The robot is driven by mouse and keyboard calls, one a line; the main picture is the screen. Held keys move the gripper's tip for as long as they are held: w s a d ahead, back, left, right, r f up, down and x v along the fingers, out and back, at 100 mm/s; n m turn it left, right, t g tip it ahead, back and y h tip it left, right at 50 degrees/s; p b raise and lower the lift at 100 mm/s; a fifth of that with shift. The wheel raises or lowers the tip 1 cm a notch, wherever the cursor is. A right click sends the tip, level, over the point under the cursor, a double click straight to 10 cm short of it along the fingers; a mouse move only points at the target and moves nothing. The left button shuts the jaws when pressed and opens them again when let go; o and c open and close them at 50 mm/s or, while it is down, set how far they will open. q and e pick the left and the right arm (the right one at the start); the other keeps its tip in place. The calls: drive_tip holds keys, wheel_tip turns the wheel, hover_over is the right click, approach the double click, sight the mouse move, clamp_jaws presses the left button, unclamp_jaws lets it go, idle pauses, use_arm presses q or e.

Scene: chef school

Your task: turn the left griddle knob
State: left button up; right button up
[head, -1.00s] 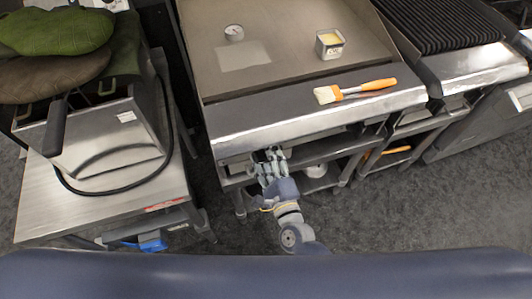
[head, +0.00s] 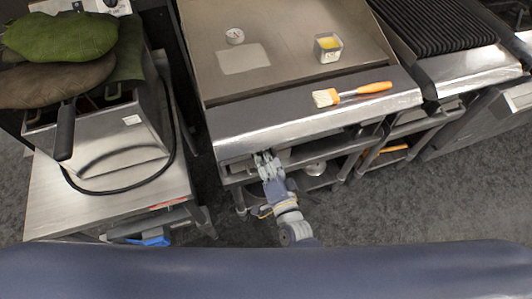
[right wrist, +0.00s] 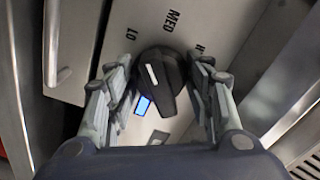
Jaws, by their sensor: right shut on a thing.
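The black griddle knob (right wrist: 170,92) shows in the right wrist view, on a metal panel marked LO, MED and a partly hidden label. Its white line points up and slightly left, between LO and MED. A small blue-lit square is beside it, lower left. My right gripper (right wrist: 160,82) is shut on the knob, one finger on each side. In the head view my right gripper (head: 266,158) is at the front left of the griddle (head: 300,128), under its front ledge, which hides the knob there. My left gripper is in neither view.
A steel side table (head: 105,212) with a fryer stands left. A ribbed grill (head: 440,25) stands right.

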drive_tip(key=n+p, duration=0.1)
drive_tip(key=n, duration=0.4)
drive_tip(key=shift+n, duration=0.3)
drive_tip(key=shift+f, duration=0.1)
idle(0.3)
drive_tip(key=o, duration=0.8)
drive_tip(key=shift+c, duration=0.2)
drive_tip(key=v, duration=1.2)
